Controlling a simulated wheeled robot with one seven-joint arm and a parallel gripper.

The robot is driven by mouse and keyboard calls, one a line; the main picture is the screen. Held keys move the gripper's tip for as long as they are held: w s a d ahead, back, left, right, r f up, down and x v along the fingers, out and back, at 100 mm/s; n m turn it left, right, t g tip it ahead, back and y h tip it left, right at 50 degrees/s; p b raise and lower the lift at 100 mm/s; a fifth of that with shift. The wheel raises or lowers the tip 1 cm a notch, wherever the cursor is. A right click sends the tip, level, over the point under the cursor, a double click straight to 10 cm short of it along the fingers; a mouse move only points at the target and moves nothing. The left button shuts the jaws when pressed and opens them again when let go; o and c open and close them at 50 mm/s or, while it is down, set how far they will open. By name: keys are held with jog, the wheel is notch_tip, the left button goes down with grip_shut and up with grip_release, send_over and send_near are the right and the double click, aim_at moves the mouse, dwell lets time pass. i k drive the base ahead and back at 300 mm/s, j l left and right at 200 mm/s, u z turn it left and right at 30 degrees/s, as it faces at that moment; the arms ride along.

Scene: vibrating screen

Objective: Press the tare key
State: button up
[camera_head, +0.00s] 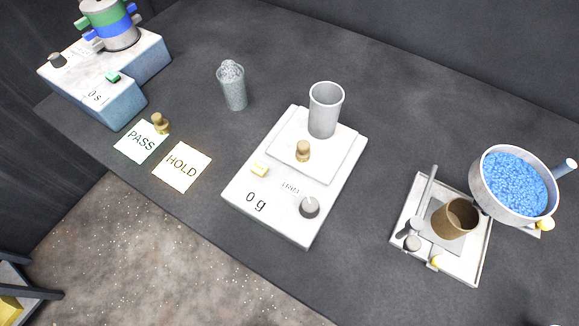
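A white bench scale (265,222) stands in the middle of the dark bench, its display reading "0 g". On the scale's square pan (335,160) stand a grey empty cup (325,112) and a small brass weight (303,151). My gripper is not in view.
PASS (141,141) and HOLD (181,166) cards lie left of the scale, a brass weight (161,123) beside PASS. A shaker machine (150,60) stands far left, a grainy grey cylinder (233,86) behind. Right are a tray (472,262) with a brown cup (456,218) and a blue-filled pan (513,184).

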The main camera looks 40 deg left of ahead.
aim_at(258, 168)
jog(key=u, duration=1.25)
